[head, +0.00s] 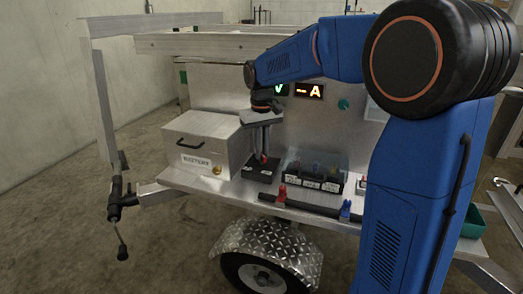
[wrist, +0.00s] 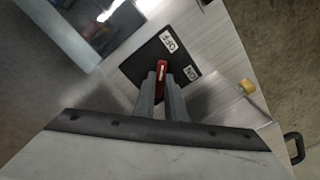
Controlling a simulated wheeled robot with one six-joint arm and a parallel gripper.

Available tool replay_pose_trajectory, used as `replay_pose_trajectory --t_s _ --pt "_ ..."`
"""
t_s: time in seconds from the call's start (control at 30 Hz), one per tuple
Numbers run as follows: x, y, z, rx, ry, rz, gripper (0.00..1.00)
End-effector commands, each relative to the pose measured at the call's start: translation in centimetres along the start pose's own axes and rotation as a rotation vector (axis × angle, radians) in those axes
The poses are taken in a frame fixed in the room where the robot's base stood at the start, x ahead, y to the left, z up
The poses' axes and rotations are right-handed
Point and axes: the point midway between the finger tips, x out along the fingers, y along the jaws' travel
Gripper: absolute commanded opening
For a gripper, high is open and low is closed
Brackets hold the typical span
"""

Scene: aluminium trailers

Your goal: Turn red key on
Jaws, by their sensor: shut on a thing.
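The red key (wrist: 163,67) sits on a black switch plate (wrist: 143,66) with white OFF and ON labels. In the wrist view the key's handle runs nearly up and down, with its upper end close to the OFF label (wrist: 170,42). The ON label (wrist: 193,72) is to the right of the key. My gripper (wrist: 161,79) is shut on the key, one finger on each side, and hides its lower part. In the head view my gripper (head: 262,153) reaches down to the red key (head: 263,159) over the black plate (head: 259,171).
A metal battery box (head: 205,145) with a black handle stands close to the left. A clear-covered box (head: 317,166) with several switches stands to the right. Red (head: 281,193) and blue (head: 345,210) clamps lie along the trailer's front edge. A lit display (head: 309,91) is behind.

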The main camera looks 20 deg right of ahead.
Motion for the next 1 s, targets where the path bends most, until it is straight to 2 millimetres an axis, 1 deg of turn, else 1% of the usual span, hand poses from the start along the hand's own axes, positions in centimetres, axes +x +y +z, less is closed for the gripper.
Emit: replay_pose_trajectory --t_s 0.17,0.37,1.0 --pt "-0.03 0.0 0.0 0.066 0.0 0.0 0.0" --pt "-0.04 0.01 0.0 0.207 0.0 0.0 0.0" --pt "-0.05 0.01 -0.01 0.813 0.001 0.0 0.0"
